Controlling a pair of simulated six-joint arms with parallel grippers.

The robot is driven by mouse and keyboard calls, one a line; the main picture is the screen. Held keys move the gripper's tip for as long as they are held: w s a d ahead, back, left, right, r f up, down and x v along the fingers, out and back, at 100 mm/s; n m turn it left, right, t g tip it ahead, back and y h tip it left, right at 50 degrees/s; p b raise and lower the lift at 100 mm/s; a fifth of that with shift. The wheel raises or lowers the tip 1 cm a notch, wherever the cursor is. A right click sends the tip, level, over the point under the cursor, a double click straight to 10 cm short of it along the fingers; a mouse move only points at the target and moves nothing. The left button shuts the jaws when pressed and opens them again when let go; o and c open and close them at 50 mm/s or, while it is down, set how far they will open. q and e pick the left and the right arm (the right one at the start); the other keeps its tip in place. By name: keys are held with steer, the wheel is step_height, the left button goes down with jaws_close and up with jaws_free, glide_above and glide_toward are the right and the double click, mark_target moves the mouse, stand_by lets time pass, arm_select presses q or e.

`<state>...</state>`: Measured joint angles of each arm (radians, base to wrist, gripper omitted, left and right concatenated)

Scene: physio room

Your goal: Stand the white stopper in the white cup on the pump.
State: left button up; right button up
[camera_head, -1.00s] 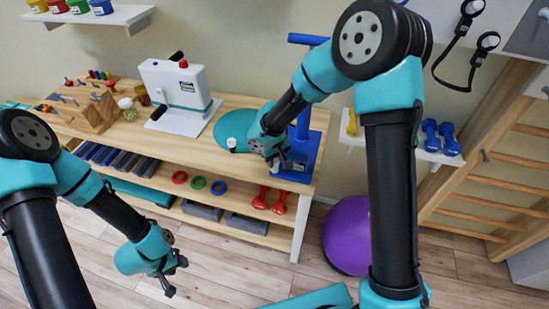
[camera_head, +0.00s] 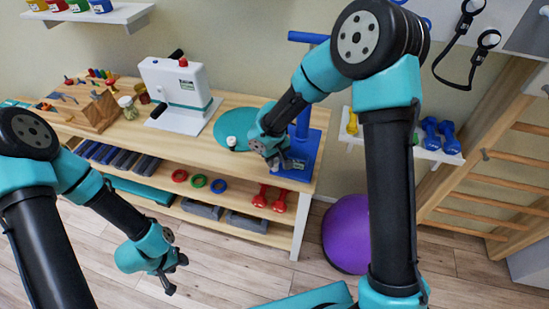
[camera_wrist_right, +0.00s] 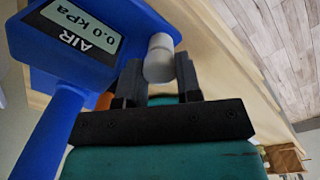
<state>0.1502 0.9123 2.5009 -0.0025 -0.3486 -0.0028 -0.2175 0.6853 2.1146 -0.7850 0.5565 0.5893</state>
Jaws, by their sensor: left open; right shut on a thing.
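My right gripper (camera_head: 280,163) is shut on the white stopper (camera_wrist_right: 158,58), a short pale cylinder that shows between its fingertips in the right wrist view. In the head view the stopper is hidden by the gripper. The blue pump (camera_head: 299,155) stands at the right end of the bench, right beside the gripper. In the right wrist view the pump (camera_wrist_right: 50,60) has a display reading 0.0 kPa, next to the stopper. I cannot make out the white cup. My left gripper (camera_head: 178,275) is open and empty, over the floor in front of the bench.
A teal round mat (camera_head: 226,124) on the bench carries a small white piece (camera_head: 231,142). A white machine (camera_head: 180,90) stands left of it, with a wooden peg board (camera_head: 100,112) farther left. Dumbbells (camera_head: 270,196) and rings lie on the shelf below. A purple ball (camera_head: 345,235) is at right.

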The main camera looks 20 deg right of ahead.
steer(key=o, duration=1)
steer(key=shift+c, duration=0.2)
steer(key=shift+w+d, duration=0.1)
steer(key=shift+c, duration=0.2)
steer(key=c, duration=0.3)
steer(key=shift+o, duration=0.8)
steer(key=shift+r, duration=0.15)
